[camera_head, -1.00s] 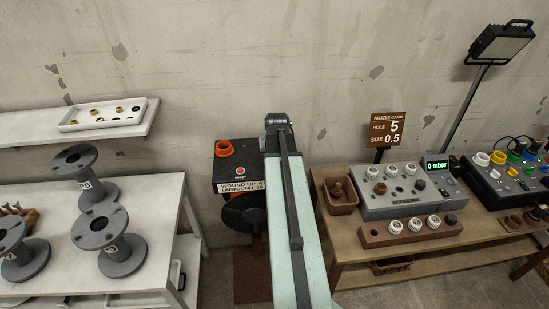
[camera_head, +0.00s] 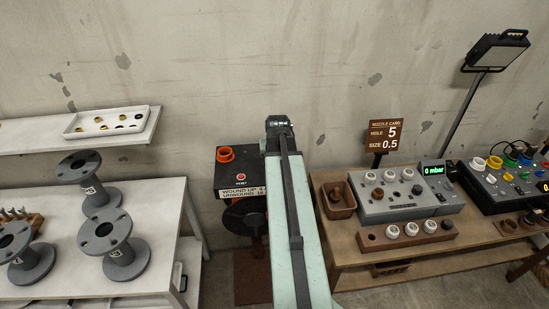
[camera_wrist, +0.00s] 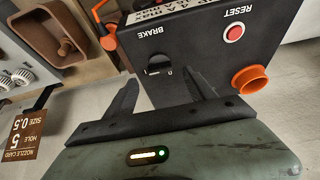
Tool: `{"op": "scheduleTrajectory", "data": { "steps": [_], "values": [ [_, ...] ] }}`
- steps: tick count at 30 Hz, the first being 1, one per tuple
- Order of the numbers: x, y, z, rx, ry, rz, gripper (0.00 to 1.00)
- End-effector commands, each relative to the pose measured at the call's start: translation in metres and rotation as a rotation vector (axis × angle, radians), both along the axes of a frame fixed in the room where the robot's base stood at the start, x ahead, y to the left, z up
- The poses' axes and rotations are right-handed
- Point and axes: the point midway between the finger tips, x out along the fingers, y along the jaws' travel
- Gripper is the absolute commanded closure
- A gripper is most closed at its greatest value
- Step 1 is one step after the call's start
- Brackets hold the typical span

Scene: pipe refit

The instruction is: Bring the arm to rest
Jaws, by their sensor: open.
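My arm (camera_head: 293,210) stretches forward through the middle of the head view, a pale green link with a dark strip. Its far joint (camera_head: 279,124) stands in front of the wall. My gripper is hidden behind it in that view. In the wrist view my gripper (camera_wrist: 166,84) shows two dark fingers spread apart, with nothing between them. Behind the fingers is a dark box (camera_wrist: 196,50) with a red reset button, a brake knob and an orange ring. I cannot tell whether the fingers touch the box.
The box (camera_head: 226,178) stands left of my arm in the head view. A white table (camera_head: 150,225) with grey spools is at left, below a shelf tray (camera_head: 72,128). A wooden bench (camera_head: 345,243) with a control panel (camera_head: 375,208) and nozzle card (camera_head: 384,136) is at right.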

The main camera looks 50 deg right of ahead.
Motion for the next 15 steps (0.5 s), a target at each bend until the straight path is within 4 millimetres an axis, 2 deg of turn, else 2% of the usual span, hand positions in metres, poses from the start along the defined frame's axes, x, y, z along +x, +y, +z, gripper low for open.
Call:
{"op": "scheduleTrajectory", "data": {
  "steps": [1,4,15],
  "values": [
    [-0.004,0.004,0.020,0.000,0.000,0.000,0.36],
    [-0.009,0.008,0.033,0.000,0.000,-0.001,0.36],
    [-0.011,0.009,0.034,0.000,0.000,-0.001,0.36]
  ]
}}
